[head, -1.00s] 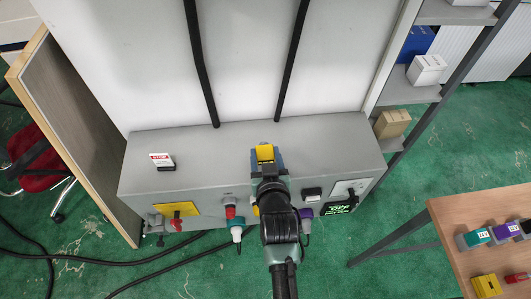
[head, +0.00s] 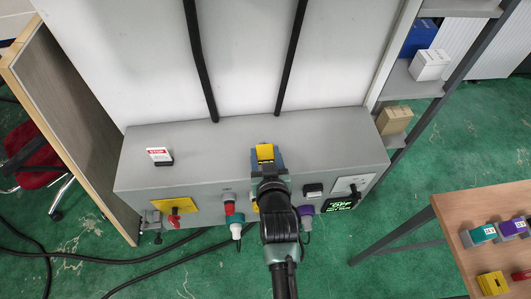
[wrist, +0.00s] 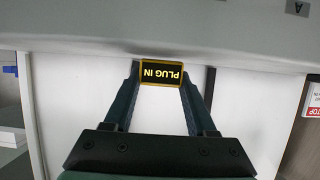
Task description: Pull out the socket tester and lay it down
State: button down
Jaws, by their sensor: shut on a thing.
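The socket tester (head: 265,152) looks like a small yellow block; in the wrist view the tester (wrist: 161,73) has a black face with lit lettering reading PLUG IN. My gripper (head: 267,163) is shut on it, with a fingertip on each side. In the head view it is in front of the grey cabinet's top (head: 206,143); the gap between them cannot be told. My wrist hides the middle of the cabinet's front, where a bit of yellow (head: 256,208) shows.
A STOP sign (head: 160,156) stands on top. A wooden table (head: 451,223) with coloured blocks is at the right.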

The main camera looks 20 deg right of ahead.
jog(key=shift+f, duration=0.3)
jog(key=shift+c, duration=0.6)
grip_release()
jog(key=shift+s, duration=0.1)
jog(key=v, duration=1.3)
